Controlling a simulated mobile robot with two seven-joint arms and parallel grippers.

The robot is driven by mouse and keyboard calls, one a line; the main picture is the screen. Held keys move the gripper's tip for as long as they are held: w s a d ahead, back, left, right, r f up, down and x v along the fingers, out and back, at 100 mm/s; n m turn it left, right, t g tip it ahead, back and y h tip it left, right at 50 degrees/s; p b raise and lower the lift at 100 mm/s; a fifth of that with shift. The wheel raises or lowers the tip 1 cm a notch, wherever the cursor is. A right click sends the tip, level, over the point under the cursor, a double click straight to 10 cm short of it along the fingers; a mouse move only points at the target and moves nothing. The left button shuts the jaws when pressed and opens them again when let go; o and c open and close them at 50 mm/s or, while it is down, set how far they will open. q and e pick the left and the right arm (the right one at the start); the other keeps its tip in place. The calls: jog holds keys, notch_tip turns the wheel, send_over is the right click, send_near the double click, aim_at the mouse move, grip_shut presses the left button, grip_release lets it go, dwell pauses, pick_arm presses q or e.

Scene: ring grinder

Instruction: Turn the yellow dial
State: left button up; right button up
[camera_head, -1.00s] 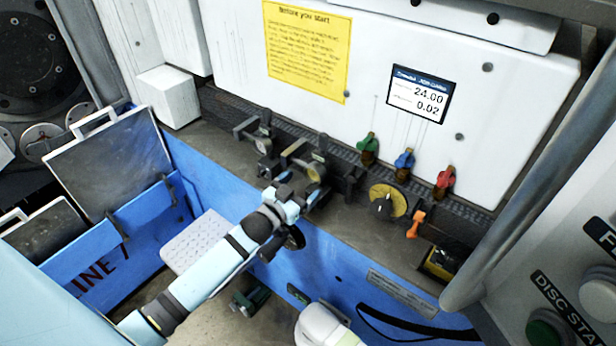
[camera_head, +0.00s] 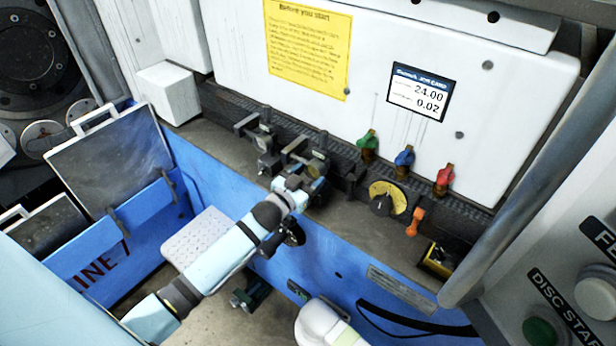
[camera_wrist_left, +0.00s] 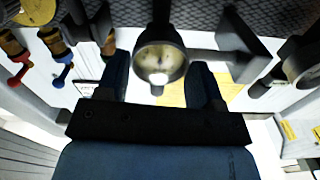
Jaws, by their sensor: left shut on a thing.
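The yellow dial (camera_head: 398,197), a round plate with a black knob, sits on the dark ledge right of centre. A yellow round part, probably this dial, shows at the top left corner in the left wrist view (camera_wrist_left: 37,12). My left gripper (camera_head: 306,181) is left of the dial and apart from it. In the wrist view its two dark fingers (camera_wrist_left: 160,78) stand on either side of a round pale-faced gauge (camera_wrist_left: 158,63), and it is shut on this gauge. The fingertip contact is partly hidden in the head view. My right gripper is not in view.
Green (camera_head: 367,140), blue (camera_head: 404,157) and red (camera_head: 444,176) valve handles stand behind the dial. An orange lever (camera_head: 415,222) is just right of it. Dark fittings (camera_head: 262,140) stand left of my gripper. A grey pipe (camera_head: 535,175) bounds the right side.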

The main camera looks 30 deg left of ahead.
pick_arm(q)
jog(key=m, duration=0.8)
jog(key=shift+m, duration=0.3)
jog(key=m+b, duration=0.1)
jog(key=m, duration=0.4)
jog(key=shift+m, duration=2)
jog(key=o, duration=0.9)
jog(key=shift+o, duration=0.2)
